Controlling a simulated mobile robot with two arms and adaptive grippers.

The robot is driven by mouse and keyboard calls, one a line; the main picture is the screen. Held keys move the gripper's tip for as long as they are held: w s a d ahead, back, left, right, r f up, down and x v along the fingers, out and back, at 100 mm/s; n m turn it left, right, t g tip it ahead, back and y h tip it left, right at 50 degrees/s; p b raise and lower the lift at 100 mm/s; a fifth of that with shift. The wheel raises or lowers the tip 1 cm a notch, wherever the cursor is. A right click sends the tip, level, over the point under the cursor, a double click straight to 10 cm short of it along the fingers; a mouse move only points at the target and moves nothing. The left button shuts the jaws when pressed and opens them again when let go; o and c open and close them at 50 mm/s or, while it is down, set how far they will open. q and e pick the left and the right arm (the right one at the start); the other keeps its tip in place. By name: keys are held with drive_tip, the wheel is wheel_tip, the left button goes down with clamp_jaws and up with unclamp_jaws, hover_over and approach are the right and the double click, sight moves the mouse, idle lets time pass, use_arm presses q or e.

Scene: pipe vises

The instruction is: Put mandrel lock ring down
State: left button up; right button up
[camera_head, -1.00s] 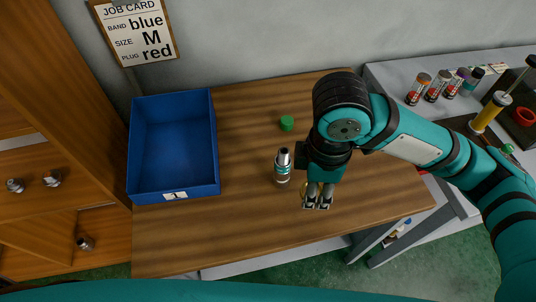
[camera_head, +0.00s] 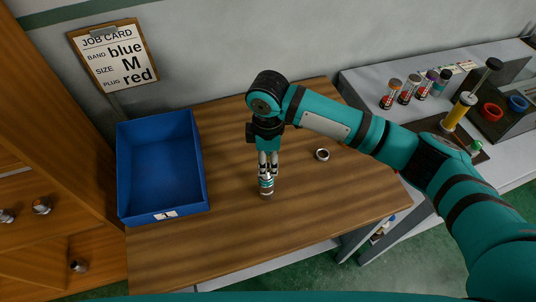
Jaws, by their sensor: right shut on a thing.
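My right gripper (camera_head: 267,173) points straight down over the table, shut at the top of a small upright metal cylinder with a teal band (camera_head: 266,187). The fingers mostly hide what they hold. I take it to be the mandrel lock ring, a small brassy piece seen between them earlier. I cannot tell whether it sits around the cylinder's narrow tip or just above it. My left gripper is out of view.
A silver ring-shaped part (camera_head: 322,154) lies on the wooden table (camera_head: 330,205). A blue bin (camera_head: 120,175) stands at the left. Several capped jars (camera_head: 405,95) and a yellow tool (camera_head: 458,112) stand on the grey bench at right. The table's front is clear.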

sight(268, 165)
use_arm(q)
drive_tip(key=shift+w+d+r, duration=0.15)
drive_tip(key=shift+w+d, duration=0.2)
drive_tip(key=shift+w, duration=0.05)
use_arm(e)
drive_tip(key=shift+f, duration=0.65)
drive_tip(key=o, duration=1.2)
drive_tip(key=shift+c, duration=0.2)
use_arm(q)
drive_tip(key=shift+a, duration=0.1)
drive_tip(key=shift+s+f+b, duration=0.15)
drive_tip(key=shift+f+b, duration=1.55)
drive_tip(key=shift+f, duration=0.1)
use_arm(e)
wheel_tip(268, 165, up, 13)
drive_tip(key=shift+r, duration=0.15)
